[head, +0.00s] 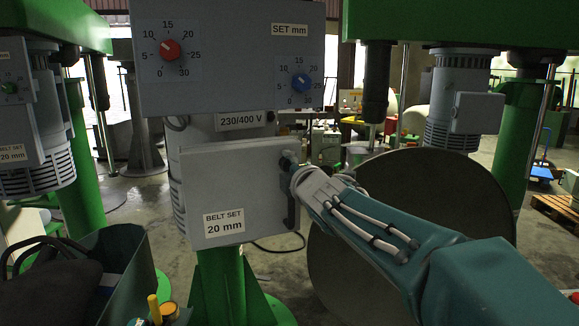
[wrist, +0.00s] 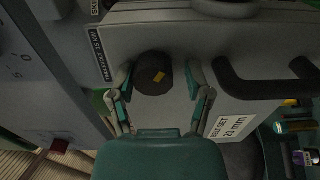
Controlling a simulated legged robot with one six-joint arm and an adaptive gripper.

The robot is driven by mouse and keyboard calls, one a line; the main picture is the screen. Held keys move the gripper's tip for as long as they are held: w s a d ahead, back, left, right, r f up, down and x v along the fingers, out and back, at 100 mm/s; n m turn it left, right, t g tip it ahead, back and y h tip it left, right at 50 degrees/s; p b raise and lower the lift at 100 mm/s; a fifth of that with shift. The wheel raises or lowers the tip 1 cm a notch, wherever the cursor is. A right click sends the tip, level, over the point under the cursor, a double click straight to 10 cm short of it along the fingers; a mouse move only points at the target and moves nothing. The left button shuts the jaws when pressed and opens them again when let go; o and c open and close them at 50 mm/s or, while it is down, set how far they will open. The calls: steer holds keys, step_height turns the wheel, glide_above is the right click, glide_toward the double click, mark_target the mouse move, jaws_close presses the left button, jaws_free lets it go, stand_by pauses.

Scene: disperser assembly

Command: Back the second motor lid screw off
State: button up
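The motor lid (head: 215,185) is a grey plate with a "BELT SET 20 mm" label, upright on the machine's motor.
A black bar handle (wrist: 265,88) is on the lid close to the right finger. The control panel (head: 230,60) with red and blue dials stands above the lid. A large round grey disc (head: 420,175) is behind my arm. A dark green bin (head: 125,255) stands lower left.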

steer(key=shift+a, duration=0.15)
steer(key=shift+r, duration=0.1)
steer(key=shift+s, duration=0.1)
steer(key=v, duration=1.1)
steer(key=shift+s, duration=0.35)
steer(key=shift+d, duration=0.2)
